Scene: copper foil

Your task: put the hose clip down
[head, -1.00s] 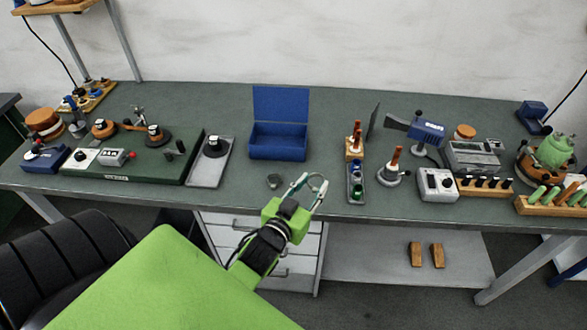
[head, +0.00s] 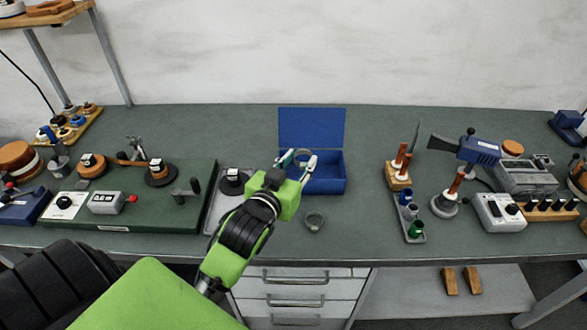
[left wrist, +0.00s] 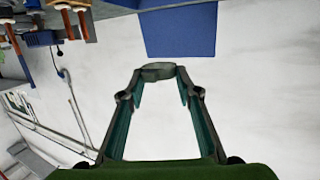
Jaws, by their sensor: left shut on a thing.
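My left gripper (head: 301,158) is shut on a small grey thing, which looks like the hose clip (left wrist: 158,72). In the left wrist view the clip sits between the two fingertips. In the head view the gripper is above the bench, in front of the left part of the open blue box (head: 330,186). The clip is too small there to tell its shape. My right gripper is not in view.
A grey tray (head: 216,214) with a black-based piece is left of the gripper, beside a dark green board (head: 150,222). A rack of coloured cups (head: 409,215) and a soldering-type stand (head: 445,205) stand at right. Bench (head: 360,225) between the box and the rack is clear.

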